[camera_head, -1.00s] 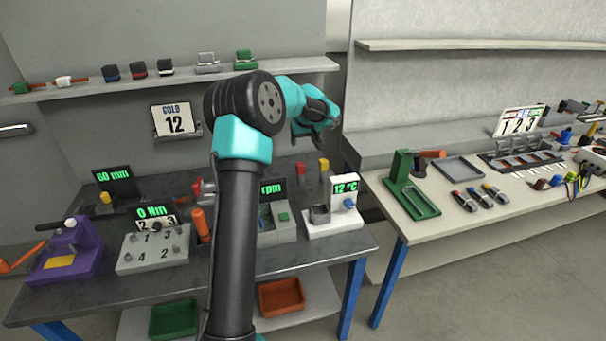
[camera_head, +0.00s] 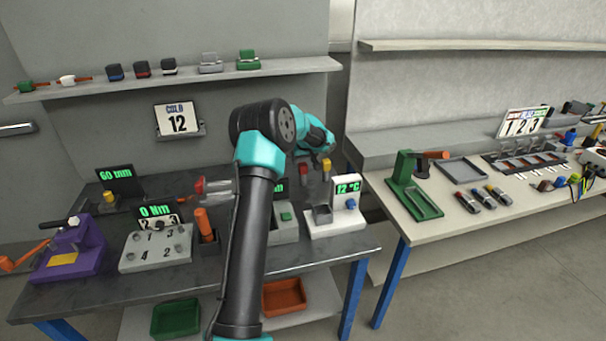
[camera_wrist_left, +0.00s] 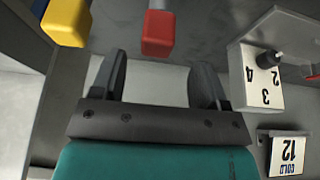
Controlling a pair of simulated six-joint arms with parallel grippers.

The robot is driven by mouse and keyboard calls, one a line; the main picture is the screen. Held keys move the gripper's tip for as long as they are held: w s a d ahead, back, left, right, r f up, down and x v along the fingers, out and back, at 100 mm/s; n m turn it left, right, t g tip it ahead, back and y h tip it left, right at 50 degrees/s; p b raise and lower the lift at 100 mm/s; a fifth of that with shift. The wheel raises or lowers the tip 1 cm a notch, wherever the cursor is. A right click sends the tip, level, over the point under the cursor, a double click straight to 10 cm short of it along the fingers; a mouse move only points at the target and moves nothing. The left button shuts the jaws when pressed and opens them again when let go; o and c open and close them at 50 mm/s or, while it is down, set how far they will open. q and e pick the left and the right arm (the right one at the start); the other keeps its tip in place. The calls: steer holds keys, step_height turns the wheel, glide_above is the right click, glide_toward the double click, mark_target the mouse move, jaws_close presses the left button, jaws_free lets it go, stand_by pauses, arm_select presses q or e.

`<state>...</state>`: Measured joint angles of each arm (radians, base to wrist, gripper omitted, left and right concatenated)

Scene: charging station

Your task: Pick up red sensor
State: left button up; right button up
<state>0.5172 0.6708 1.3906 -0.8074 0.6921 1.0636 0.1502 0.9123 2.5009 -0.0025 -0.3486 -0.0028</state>
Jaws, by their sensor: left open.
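The red sensor (camera_head: 304,169) stands at the back of the dark table, next to a yellow one (camera_head: 326,167). In the left wrist view the red sensor (camera_wrist_left: 158,33) is a red block on a grey stem, just beyond the gap between my fingers. The yellow one (camera_wrist_left: 66,20) is at the upper left there. My left gripper (camera_wrist_left: 160,78) is open and empty, with its fingers apart and short of the red sensor. In the head view it is close to the sensors (camera_head: 314,158), its fingers partly hidden. My right gripper is not in view.
A white 12 °C unit (camera_head: 338,210) stands in front of the sensors. A grey numbered block (camera_head: 157,247) and a purple fixture (camera_head: 75,250) are to the left. A second table (camera_head: 480,228) with a green stand (camera_head: 411,185) is at the right, across a gap.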

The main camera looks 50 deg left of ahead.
mark_target(303, 164)
arm_select(q)
steer(key=shift+f, duration=0.1)
steer(key=shift+x, duration=2.55)
steer(key=shift+w, duration=0.15)
steer(key=shift+c, duration=0.3)
steer(key=c, duration=1)
steer(key=shift+o, duration=0.2)
steer(key=shift+r, duration=1.95)
steer(key=s+d+r, duration=0.1)
steer(key=s+d, duration=0.9)
steer(key=d, duration=0.2)
steer(key=shift+s+r, duration=0.15)
steer(key=shift+s, duration=0.1)
